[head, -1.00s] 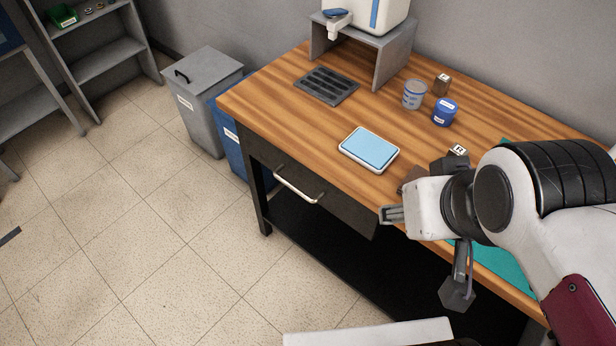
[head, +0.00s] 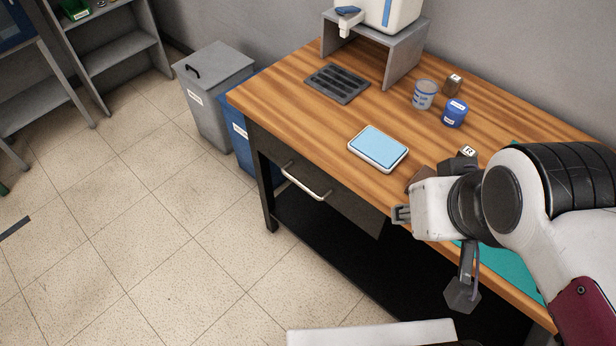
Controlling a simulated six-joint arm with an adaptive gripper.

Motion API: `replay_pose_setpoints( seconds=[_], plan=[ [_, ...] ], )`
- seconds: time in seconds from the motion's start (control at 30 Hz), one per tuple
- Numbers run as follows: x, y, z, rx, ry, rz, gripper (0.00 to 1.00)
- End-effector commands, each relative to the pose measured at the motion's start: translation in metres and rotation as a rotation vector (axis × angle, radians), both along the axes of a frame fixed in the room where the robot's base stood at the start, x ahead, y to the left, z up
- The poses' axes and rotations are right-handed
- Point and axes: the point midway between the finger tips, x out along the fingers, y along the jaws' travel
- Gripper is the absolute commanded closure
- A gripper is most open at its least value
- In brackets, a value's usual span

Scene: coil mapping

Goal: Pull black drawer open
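The black drawer (head: 342,201) sits under the left part of the wooden table's front edge and looks shut. Its silver bar handle (head: 303,184) runs across the drawer front. My gripper (head: 401,215) is to the right of the handle, by the table's front edge, and apart from the handle. The white arm end hides most of the gripper, and I cannot tell whether its fingers are open or shut. Nothing shows held in it.
The wooden table (head: 310,120) holds a blue-topped scale (head: 378,147), a blue jar (head: 454,113), a beaker (head: 424,95) and a black rack (head: 337,83). A grey bin (head: 215,95) and a blue bin (head: 248,130) stand at the table's left. The floor before the drawer is clear.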

Motion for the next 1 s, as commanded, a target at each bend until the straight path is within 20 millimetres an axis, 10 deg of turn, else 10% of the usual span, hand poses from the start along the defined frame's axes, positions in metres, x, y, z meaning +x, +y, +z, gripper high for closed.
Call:
replay_pose_setpoints(
  seconds=[1.0],
  plan=[
    [0.065, 0.042, -0.066, -0.067, 0.329, 0.183, 0.74]
  ],
)
